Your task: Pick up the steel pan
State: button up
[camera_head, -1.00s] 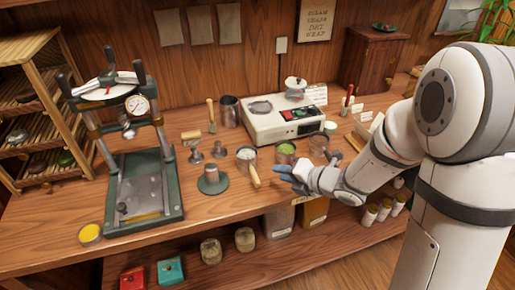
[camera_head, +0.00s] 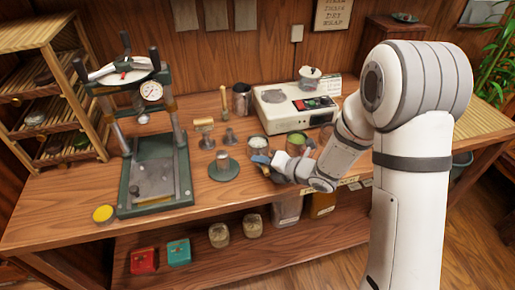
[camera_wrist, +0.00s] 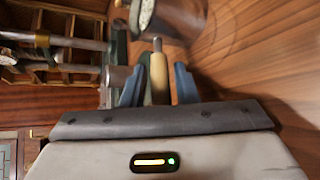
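The steel pan (camera_head: 258,145), a small round pan with pale contents, stands on the wooden bench. In the wrist view, its steel side (camera_wrist: 180,18) shows blurred beyond the fingers. Its light wooden handle (camera_wrist: 158,78) lies between the two blue fingers, with a gap visible on each side. My gripper (camera_head: 267,168) is open around the handle at the near side of the pan; it also shows in the wrist view (camera_wrist: 158,88). In the head view, the gripper hides most of the handle.
A green-content pan (camera_head: 296,142) stands close right of the steel pan. A tamper on a round green base (camera_head: 223,169) is close left. A lever press (camera_head: 155,175) stands further left. A white scale (camera_head: 290,110) sits behind. The bench front edge is near.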

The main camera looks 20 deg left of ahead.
grip_shut()
jog(key=shift+r, duration=0.15)
